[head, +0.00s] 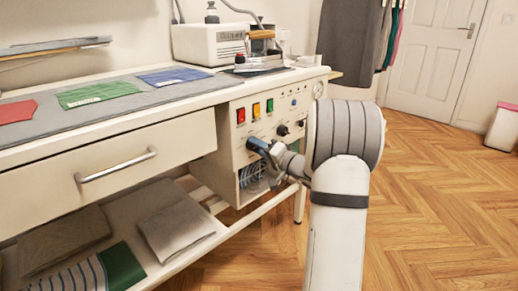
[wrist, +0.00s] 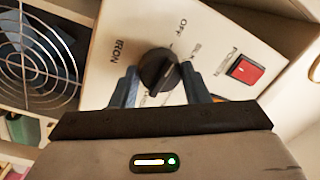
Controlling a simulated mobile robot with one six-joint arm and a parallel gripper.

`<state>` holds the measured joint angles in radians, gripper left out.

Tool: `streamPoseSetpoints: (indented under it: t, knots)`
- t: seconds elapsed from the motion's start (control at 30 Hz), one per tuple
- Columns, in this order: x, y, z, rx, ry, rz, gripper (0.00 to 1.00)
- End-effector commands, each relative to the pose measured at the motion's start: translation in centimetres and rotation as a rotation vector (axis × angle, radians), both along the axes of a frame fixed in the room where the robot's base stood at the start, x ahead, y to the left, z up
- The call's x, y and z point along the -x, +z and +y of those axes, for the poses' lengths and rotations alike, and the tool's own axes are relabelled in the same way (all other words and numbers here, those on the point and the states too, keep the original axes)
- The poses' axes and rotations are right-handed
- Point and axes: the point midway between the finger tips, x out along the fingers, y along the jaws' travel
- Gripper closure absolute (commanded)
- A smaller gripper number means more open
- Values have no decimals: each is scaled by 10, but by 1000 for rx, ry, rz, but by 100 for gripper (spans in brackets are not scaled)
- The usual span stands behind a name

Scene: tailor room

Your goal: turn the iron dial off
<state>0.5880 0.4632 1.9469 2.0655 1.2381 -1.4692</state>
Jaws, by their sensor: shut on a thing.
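The iron dial (wrist: 158,66) is a round black knob on the cream control panel (wrist: 110,83). It shows in the wrist view with an IRON label to its left and an OFF mark above it. My gripper (wrist: 160,88) has its blue-grey fingers on both sides of the knob and is shut on it. I cannot clearly tell which mark the knob points to. In the head view my gripper (head: 256,145) is at the lower left of the panel and hides the knob. The iron (head: 258,62) rests on the tabletop above.
In the wrist view a red POWER switch (wrist: 245,70) is right of the dial and a fan grille (wrist: 38,58) is left. A second black knob (head: 283,130) is near my gripper. A drawer (head: 120,172) is to the left. The wooden floor (head: 440,210) is open at right.

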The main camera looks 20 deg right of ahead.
Motion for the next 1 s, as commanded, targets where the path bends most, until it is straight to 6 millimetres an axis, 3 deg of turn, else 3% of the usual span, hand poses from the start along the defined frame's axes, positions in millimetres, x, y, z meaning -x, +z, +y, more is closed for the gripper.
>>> streamPoseSetpoints:
  t: [0.7, 0.73, 1.0]
  knots:
    - [0, -2, 1, 75, 3, -23, 81]
    - [0, -2, 1, 75, 3, -23, 57]
    - [0, -1, 1, 74, 1, -25, 36]
